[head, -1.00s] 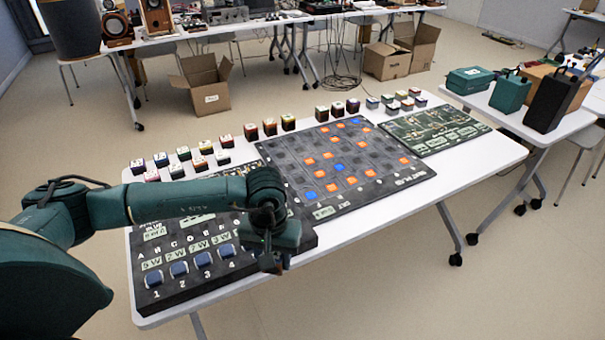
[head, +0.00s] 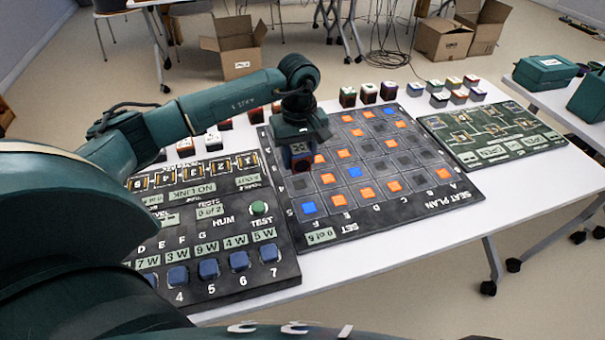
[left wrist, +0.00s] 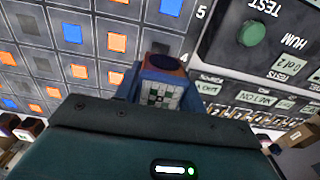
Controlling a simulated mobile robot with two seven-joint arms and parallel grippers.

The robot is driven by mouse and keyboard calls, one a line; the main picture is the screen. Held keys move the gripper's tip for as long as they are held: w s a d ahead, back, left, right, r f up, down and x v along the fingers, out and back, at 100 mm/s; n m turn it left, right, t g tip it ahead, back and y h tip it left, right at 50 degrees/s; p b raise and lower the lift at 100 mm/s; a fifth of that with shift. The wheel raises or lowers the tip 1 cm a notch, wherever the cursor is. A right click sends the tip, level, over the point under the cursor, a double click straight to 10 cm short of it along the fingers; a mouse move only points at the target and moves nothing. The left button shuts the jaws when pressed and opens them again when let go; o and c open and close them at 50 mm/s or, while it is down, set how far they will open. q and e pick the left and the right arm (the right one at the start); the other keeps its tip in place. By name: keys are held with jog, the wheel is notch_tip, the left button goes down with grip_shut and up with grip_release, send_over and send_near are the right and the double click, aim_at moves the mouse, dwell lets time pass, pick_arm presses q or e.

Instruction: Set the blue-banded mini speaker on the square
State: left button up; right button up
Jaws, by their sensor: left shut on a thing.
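My left gripper (head: 302,150) is shut on a small cube-shaped mini speaker (head: 301,163), held over the left edge of the dark seat plan board (head: 400,222). In the left wrist view the speaker (left wrist: 160,95) shows a patterned pale label and a reddish-brown end with a dark oval; blue shows beside it. Whether that blue is its band, I cannot tell. The board has grey, orange and blue squares, among them a front-left blue square (head: 309,208) and a middle blue square (head: 367,194). The gripper hides squares beneath it. My right gripper is out of view.
The test panel (head: 215,222) with a green button and blue keys lies left of the board. A green circuit board (head: 490,132) lies right. Several small speakers (head: 368,92) stand along the table's back edge. White table (head: 440,238) shows bare in front.

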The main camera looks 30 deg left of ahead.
aim_at(299, 149)
pick_arm(q)
jog(key=shift+f, duration=2.9)
jog(key=shift+f, duration=0.2)
jog(key=o, duration=1)
jog(key=shift+o, duration=0.2)
notch_tip(299, 149, up, 12)
jog(key=shift+r, duration=0.25)
